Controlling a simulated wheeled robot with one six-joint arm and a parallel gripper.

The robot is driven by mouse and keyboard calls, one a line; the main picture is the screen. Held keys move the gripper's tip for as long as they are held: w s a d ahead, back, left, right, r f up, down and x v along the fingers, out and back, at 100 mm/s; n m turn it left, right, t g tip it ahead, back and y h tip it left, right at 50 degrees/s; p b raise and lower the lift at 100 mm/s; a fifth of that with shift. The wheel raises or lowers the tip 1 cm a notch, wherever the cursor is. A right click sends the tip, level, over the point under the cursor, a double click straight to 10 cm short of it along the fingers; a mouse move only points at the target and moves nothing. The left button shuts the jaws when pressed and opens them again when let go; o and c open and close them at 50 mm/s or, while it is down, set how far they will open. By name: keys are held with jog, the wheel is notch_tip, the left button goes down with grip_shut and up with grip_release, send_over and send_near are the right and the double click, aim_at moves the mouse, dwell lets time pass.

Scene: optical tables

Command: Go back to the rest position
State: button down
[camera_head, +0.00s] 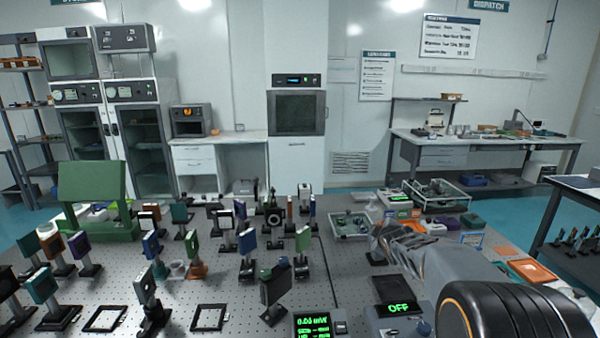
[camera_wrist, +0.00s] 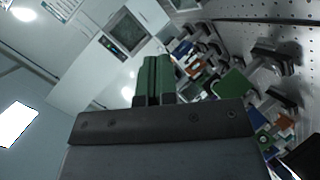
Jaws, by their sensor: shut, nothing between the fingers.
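My arm reaches in from the lower right of the head view, over the right part of the perforated optical table (camera_head: 235,293). My gripper (camera_head: 378,240) is at its far end, above the table and to the right of the mounted optics. In the wrist view my gripper (camera_wrist: 153,78) shows its two green-faced fingers side by side, shut with nothing between them. The wrist view is tilted, with the wall and cabinet on the left and the optics on the right.
Many mounted optics crowd the table, with a green housing (camera_head: 92,195) at the left. A display box (camera_head: 318,325) and a box reading OFF (camera_head: 397,318) stand at the front. Clear trays (camera_head: 437,193) lie behind my arm. A bare strip (camera_head: 345,280) runs left of it.

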jog(key=s+a+f+m+g, duration=0.1)
jog(key=s+a+m+g, duration=0.1)
jog(key=s, duration=0.8)
jog(key=s+a+f+m+g+y, duration=0.1)
jog(key=s+a+f+m+g, duration=0.1)
jog(key=s, duration=0.9)
jog(key=s+a+f+m+g, duration=0.2)
jog(key=s+m, duration=0.5)
jog(key=s, duration=0.4)
jog(key=a+g, duration=0.1)
jog(key=g, duration=0.1)
jog(key=shift+s+a+f+g, duration=0.15)
jog(key=shift+s+a+g, duration=0.1)
jog(key=shift+g, duration=0.15)
